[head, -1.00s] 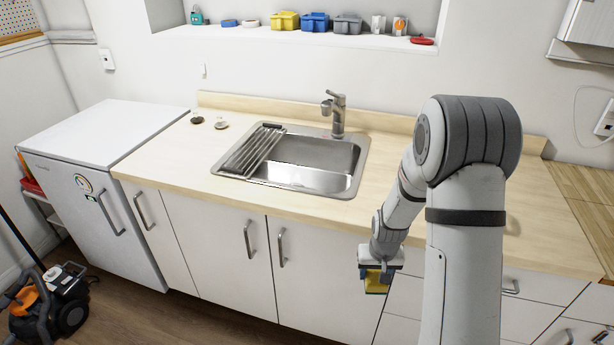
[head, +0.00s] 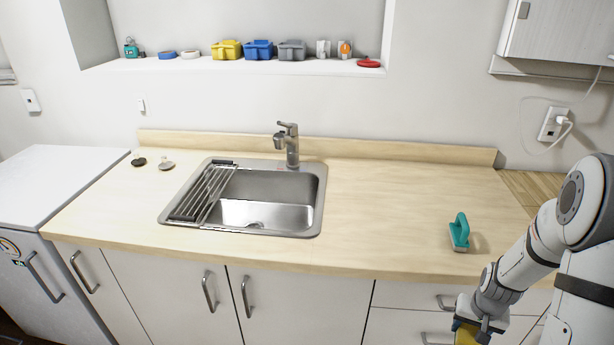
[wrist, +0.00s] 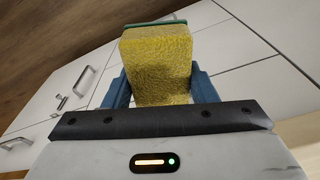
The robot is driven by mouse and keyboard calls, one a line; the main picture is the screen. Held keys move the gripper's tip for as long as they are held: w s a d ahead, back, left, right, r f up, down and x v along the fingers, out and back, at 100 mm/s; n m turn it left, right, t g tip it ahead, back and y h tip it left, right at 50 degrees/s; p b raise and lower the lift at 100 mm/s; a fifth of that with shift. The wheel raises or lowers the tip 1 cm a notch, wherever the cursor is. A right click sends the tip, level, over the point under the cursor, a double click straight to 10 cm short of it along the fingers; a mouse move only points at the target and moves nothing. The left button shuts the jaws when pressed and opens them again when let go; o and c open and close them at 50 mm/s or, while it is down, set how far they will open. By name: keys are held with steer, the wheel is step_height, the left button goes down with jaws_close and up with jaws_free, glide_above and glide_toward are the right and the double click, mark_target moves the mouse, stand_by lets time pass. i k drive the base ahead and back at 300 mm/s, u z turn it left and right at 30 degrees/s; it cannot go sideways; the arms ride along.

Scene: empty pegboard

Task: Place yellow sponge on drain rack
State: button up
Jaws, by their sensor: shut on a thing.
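My gripper (head: 479,330) is at the lower right of the head view, low in front of the drawers. It is shut on the yellow sponge (wrist: 157,65), which has a green layer on its far side. The sponge shows between the blue fingers in the wrist view, and part of it shows in the head view (head: 467,336). The drain rack (head: 203,192) is a metal rack of bars with dark ends, lying across the left part of the sink (head: 258,205). It looks empty. My gripper is to the right of the rack and below the countertop level.
A teal-handled brush (head: 459,233) stands on the right of the wooden countertop (head: 390,220). The faucet (head: 289,145) rises behind the sink. The counter between sink and brush is clear.

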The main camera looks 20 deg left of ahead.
mark_target(194, 202)
steer(key=u, duration=1.85)
steer(key=i, duration=0.1)
steer(key=z, duration=3.4)
steer(key=k, duration=2.45)
steer(key=u, duration=1.95)
steer(key=i, duration=1.05)
steer(key=u, duration=0.15)
